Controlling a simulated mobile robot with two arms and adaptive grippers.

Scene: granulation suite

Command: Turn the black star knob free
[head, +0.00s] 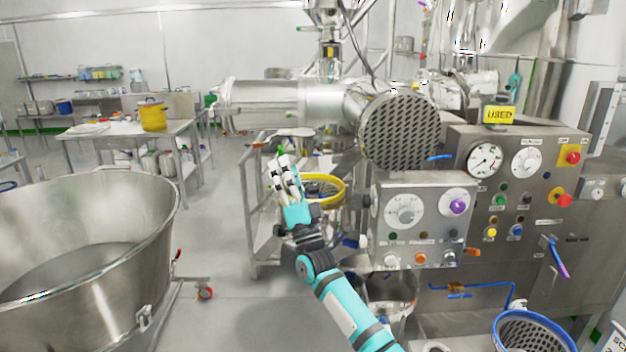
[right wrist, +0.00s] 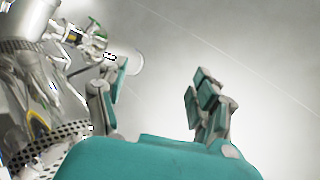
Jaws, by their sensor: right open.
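I cannot make out a black star knob for certain in either view. A horizontal steel barrel (head: 270,103) ends at the right in a round perforated plate (head: 402,135). Small fittings (head: 217,108) sit at the barrel's left end, too small to read. My right gripper (head: 283,163) is raised below and in front of the barrel, apart from it. In the right wrist view its fingers (right wrist: 160,85) are spread wide with nothing between them. Machine parts show at that view's left, outside the fingers. My left gripper is not in view.
A large steel bowl (head: 150,235) stands at the left. A control cabinet (head: 535,185) and a smaller control box (head: 380,218) stand at the right. A yellow-rimmed sieve (head: 335,190) lies behind my right arm. Open floor (head: 225,230) lies between bowl and machine.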

